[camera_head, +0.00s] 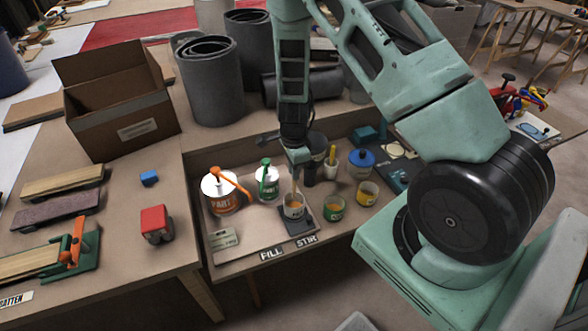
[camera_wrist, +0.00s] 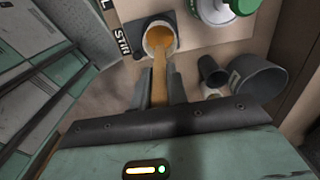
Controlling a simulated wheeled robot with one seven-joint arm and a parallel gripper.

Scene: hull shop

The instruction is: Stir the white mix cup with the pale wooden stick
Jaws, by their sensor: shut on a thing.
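The white mix cup (camera_head: 293,207) stands on a dark square pad (camera_head: 297,224) near the STIR label on the bench. In the wrist view the cup (camera_wrist: 147,47) holds an orange-brown mix. My gripper (camera_head: 300,158) is above the cup, shut on the pale wooden stick (camera_head: 295,188). The stick also shows between the fingers in the wrist view (camera_wrist: 159,86), pointing down into the cup. Its lower end meets the mix, and how deep it goes is hard to tell.
An orange-topped PART can (camera_head: 222,204) and a green-topped can (camera_head: 267,188) stand left of the cup. A green cup (camera_head: 334,209) and a yellow cup (camera_head: 367,194) stand to its right. Dark cups and a blue-lidded jar (camera_head: 361,164) stand behind. The bench front is clear.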

